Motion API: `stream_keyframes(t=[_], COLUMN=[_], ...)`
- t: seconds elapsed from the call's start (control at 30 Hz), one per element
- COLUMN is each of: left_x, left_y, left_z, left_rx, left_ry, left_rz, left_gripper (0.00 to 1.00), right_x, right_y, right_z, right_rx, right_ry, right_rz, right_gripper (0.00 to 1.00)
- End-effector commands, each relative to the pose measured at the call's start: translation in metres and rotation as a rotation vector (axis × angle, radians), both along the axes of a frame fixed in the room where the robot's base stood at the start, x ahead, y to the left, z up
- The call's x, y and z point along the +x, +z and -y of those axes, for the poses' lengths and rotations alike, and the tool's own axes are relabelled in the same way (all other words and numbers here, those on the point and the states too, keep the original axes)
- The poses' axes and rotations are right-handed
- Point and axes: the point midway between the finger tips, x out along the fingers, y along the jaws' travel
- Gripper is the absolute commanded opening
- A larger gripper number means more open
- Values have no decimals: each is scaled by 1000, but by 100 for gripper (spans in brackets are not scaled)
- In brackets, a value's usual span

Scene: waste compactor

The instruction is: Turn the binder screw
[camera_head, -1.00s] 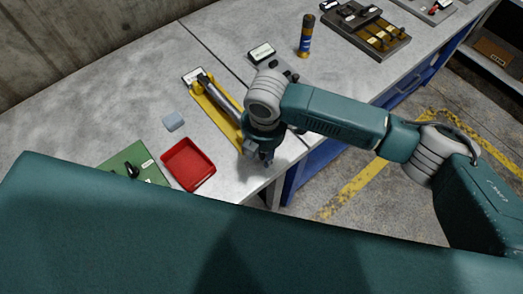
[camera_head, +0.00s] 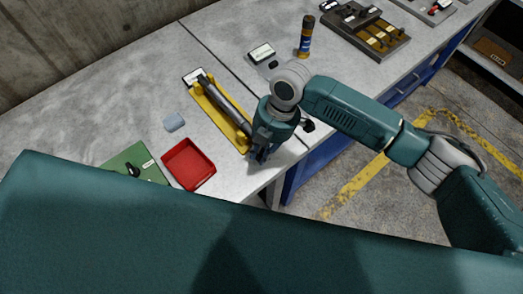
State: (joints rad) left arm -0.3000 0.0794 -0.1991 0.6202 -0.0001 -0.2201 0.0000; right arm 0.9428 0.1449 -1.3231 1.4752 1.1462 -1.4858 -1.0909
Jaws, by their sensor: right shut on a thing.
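The yellow holder (camera_head: 209,111) lies slantwise on the grey bench with a long dark cylinder (camera_head: 229,104) along it, which I take for the binder. My right gripper (camera_head: 261,154) points down at the near end of this assembly, close to the bench's front edge. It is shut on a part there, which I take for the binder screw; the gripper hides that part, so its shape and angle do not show. My left gripper is out of view.
A red tray (camera_head: 205,169), a green board (camera_head: 149,161) with a black knob, and a small blue-grey block (camera_head: 174,121) lie left of the holder. A dark canister (camera_head: 306,37) and dark tool tray (camera_head: 379,37) stand behind. A black knob (camera_head: 308,125) shows beside my right wrist.

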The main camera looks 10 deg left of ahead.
Motion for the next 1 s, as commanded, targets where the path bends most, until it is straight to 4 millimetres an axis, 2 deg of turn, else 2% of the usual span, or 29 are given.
stream_keyframes(t=[0.5,1.0], left_x=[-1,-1], left_y=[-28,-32], left_z=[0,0], left_rx=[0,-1], left_ry=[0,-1], left_rz=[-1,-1], left_gripper=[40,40], right_x=[-3,-3], right_y=[5,9], right_z=[-3,-3], right_rx=[197,229], right_ry=[1,3], right_rz=[-250,-291], right_gripper=[0,0])
